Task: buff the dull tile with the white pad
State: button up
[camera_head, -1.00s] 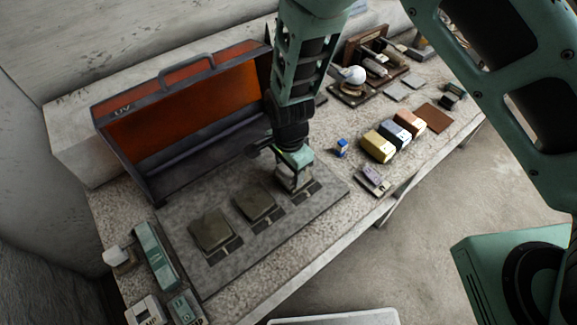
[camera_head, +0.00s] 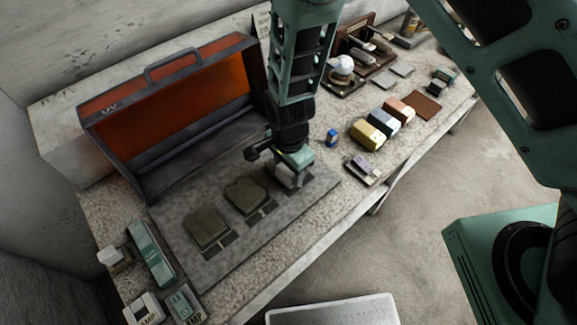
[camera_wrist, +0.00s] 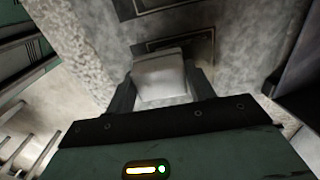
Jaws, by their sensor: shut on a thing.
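My gripper (camera_head: 290,170) is shut on the white pad (camera_wrist: 160,78), which sits between its two fingers in the wrist view. In the head view the pad (camera_head: 284,178) is low over the right end of a grey board (camera_head: 215,268); I cannot tell whether it touches the surface. Two dark olive tiles, the left one (camera_head: 207,228) and the middle one (camera_head: 246,195), lie on the board to the left of my gripper.
An open UV box (camera_head: 180,105) with an orange lid stands behind the board. Yellow, blue and pink blocks (camera_head: 367,134), a small blue item (camera_head: 332,137) and a purple-topped item (camera_head: 361,170) are to the right. Green and white boxes (camera_head: 150,252) stand at the left.

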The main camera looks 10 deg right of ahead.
jog(key=shift+w+a+r+p, duration=0.5)
jog(key=shift+w+r+p, duration=0.1)
jog(key=shift+w+r, duration=0.1)
jog(key=shift+w+d+f, duration=0.15)
jog(key=shift+w+d, duration=0.85)
jog(key=shift+d, duration=0.25)
jog(key=shift+f+b, duration=0.55)
jog(key=shift+f, duration=0.05)
jog(key=shift+a, duration=0.1)
